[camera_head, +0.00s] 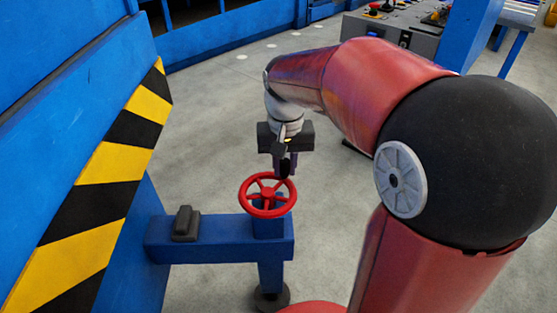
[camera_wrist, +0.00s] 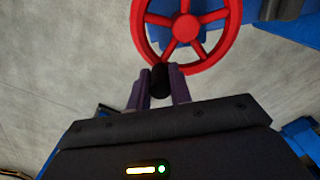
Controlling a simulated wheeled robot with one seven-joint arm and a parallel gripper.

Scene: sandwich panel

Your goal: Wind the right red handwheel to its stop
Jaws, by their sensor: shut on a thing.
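The red handwheel (camera_head: 267,197) sits on top of a blue bracket (camera_head: 220,240) that juts out from the blue machine. It has several spokes and a dark knob on its rim. In the wrist view the wheel (camera_wrist: 187,27) fills the top middle, and the black knob (camera_wrist: 160,79) stands at its near rim. My gripper (camera_head: 285,170) is at the wheel's far rim in the head view. In the wrist view its two purple-grey fingers (camera_wrist: 159,90) are shut on the knob, one on each side. The knob is mostly hidden by my fingers in the head view.
A small dark block (camera_head: 186,224) sits on the bracket, left of the wheel. The blue machine wall with yellow and black stripes (camera_head: 110,160) stands at the left. A grey control box (camera_head: 400,32) stands at the back right. Grey floor lies open behind the wheel.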

